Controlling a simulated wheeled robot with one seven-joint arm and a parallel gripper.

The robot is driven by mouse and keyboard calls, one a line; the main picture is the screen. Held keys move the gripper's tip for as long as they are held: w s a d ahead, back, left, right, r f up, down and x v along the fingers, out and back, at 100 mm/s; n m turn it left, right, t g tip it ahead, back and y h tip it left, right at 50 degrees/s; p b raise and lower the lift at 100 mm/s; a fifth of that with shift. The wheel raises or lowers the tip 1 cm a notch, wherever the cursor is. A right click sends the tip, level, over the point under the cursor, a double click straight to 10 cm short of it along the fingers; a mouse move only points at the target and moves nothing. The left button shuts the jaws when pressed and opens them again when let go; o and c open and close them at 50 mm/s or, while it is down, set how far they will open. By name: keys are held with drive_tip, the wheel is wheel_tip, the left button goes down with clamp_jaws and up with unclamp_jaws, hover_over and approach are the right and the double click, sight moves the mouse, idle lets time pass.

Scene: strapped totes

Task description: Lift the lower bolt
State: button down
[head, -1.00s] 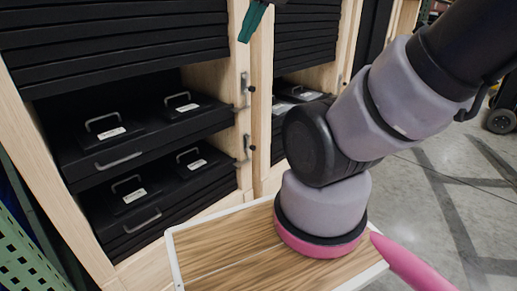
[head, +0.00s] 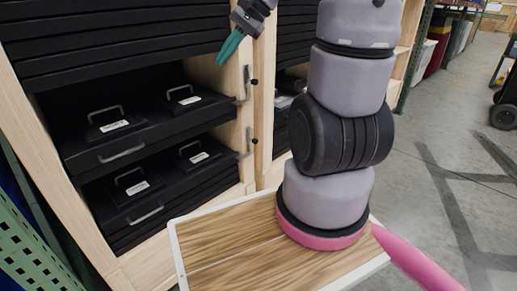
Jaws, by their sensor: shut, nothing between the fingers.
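The lower bolt (head: 248,142) is a small metal fitting with a dark knob on the pale wooden post of the cabinet, level with the lower black drawers. A similar upper bolt (head: 246,83) sits above it on the same post. My gripper (head: 229,48) has green fingers and hangs at the top of the view, pointing down and left. It is shut and empty. In the picture it lies above and left of the upper bolt, well above the lower bolt. I cannot tell how far in front of the post it is. Both bolts are unobstructed.
Black drawers with handles (head: 121,155) fill the wooden cabinet at left. My arm rises from a wood-topped platform (head: 225,247) in front. A green perforated rack (head: 30,250) stands at lower left. Open grey floor (head: 440,190) lies to the right.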

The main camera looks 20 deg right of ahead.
drive_tip(key=w+d+f+m+t+y, duration=0.25)
drive_tip(key=w+d+f+m, duration=0.3)
drive_tip(key=w+f, duration=0.4)
drive_tip(key=w+d+f+m+t+y, duration=0.25)
drive_tip(key=w+d+f+m, duration=0.35)
drive_tip(key=f, duration=0.7)
drive_tip(key=s+d+f+m+t+h, duration=0.1)
drive_tip(key=d+f+m+h, duration=0.1)
drive_tip(key=f, duration=0.6)
drive_tip(key=s+d+f+m+t+h, duration=0.1)
drive_tip(key=d+f+m+t+h, duration=0.1)
drive_tip(key=d+f+m, duration=0.3)
drive_tip(key=s+d+f+m+t+h, duration=0.1)
drive_tip(key=d+f+m, duration=0.3)
drive_tip(key=f, duration=0.9)
drive_tip(key=shift+d+t+h, duration=0.35)
drive_tip(key=shift+t+h, duration=0.35)
drive_tip(key=shift+h, duration=0.1)
drive_tip(key=shift+m, duration=0.25)
drive_tip(key=w+a, duration=0.3)
drive_tip(key=w, duration=0.6)
drive_tip(key=shift+r, duration=0.4)
